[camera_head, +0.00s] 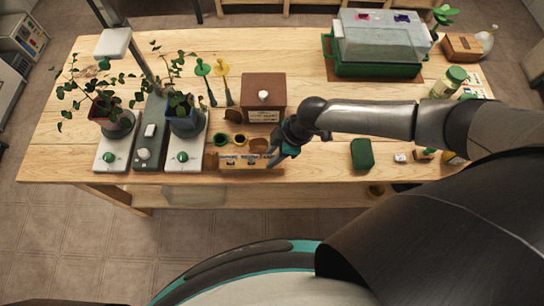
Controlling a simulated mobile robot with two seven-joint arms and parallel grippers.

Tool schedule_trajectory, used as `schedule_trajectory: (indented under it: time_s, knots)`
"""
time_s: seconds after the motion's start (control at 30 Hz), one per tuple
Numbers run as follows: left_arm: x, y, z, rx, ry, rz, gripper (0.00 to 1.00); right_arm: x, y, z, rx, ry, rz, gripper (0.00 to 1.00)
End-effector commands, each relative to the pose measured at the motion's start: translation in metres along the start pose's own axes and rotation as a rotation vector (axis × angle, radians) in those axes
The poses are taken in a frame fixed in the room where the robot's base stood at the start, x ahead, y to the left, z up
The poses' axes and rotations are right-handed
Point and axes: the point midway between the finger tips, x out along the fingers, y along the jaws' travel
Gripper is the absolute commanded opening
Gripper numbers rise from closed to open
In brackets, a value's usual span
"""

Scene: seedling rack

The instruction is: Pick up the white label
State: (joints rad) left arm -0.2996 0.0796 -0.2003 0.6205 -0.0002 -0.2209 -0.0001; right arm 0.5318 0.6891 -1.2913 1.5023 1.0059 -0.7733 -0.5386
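A low wooden rack (235,169) stands at the front edge of the table, with several small pale and dark pieces along it. I cannot tell for sure which piece is the white label; it may be among the small pale pieces on the rack. My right gripper (277,156) reaches in from the right and points down at the rack's right end. Its fingers are small and partly hidden, so its opening and any contact are unclear. My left gripper is not in view.
Two potted plants on white bases (110,150) stand left of the rack. A brown box (264,90) is behind it. A green pouch-like block (361,153) and a small white item (401,157) lie to the right. A green propagator tray (374,68) stands at the back.

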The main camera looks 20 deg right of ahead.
Motion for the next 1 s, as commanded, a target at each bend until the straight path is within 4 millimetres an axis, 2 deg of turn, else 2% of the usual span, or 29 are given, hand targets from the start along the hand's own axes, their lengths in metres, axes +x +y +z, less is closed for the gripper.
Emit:
schedule_trajectory:
  time_s: [0.3,0.67,1.0]
  knots:
    - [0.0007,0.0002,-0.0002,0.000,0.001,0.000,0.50,0.0051,0.0002,-0.0002,-0.001,0.000,0.000,0.39]
    - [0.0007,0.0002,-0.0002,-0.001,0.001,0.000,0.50,0.0048,0.0003,-0.0001,0.000,0.000,0.000,0.00]
    - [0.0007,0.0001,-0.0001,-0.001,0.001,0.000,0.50,0.0047,0.0002,0.0000,0.000,0.000,0.000,0.00]
